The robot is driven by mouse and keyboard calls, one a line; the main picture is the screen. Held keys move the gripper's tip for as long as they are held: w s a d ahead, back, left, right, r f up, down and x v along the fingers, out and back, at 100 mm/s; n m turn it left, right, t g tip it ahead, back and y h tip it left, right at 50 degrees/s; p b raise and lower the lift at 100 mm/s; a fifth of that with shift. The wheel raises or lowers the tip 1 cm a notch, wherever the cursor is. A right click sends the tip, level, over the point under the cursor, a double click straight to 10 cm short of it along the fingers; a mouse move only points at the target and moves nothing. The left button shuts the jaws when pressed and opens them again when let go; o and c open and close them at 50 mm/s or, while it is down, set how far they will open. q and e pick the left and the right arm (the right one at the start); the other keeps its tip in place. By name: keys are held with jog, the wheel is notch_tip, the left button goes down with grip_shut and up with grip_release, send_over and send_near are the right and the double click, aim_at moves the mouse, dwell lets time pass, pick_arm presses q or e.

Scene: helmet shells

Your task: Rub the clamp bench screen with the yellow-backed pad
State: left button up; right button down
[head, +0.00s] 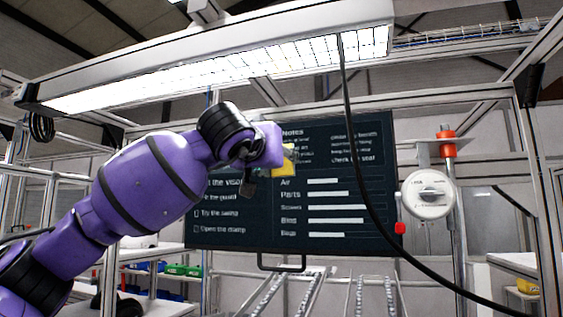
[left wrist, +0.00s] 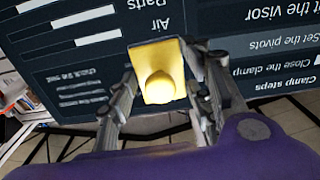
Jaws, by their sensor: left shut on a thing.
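The clamp bench screen (head: 350,235) is a dark panel with white text and bars, upright behind the bench frame. It fills the upper part of the left wrist view (left wrist: 75,60), where its text is upside down. My left gripper (head: 288,160) is at the middle of the screen, its fingers on either side of the yellow-backed pad (head: 284,166). In the left wrist view the left gripper (left wrist: 160,88) is shut on the pad (left wrist: 157,65), which has a round yellow knob. The pad is at or very near the screen; I cannot tell if it touches. My right gripper is not in view.
A black cable (head: 358,150) hangs in front of the screen's right part. A round white dial unit (head: 428,194) stands on a post at right. A lamp bar (head: 230,68) runs overhead. Roller rails (head: 310,293) lie below, and green bins (head: 183,270) sit at left.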

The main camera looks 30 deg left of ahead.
pick_arm(q)
jog(key=shift+s+d, duration=0.15)
jog(key=shift+s, duration=0.45)
jog(key=shift+s, duration=0.1)
jog(key=v, duration=0.3)
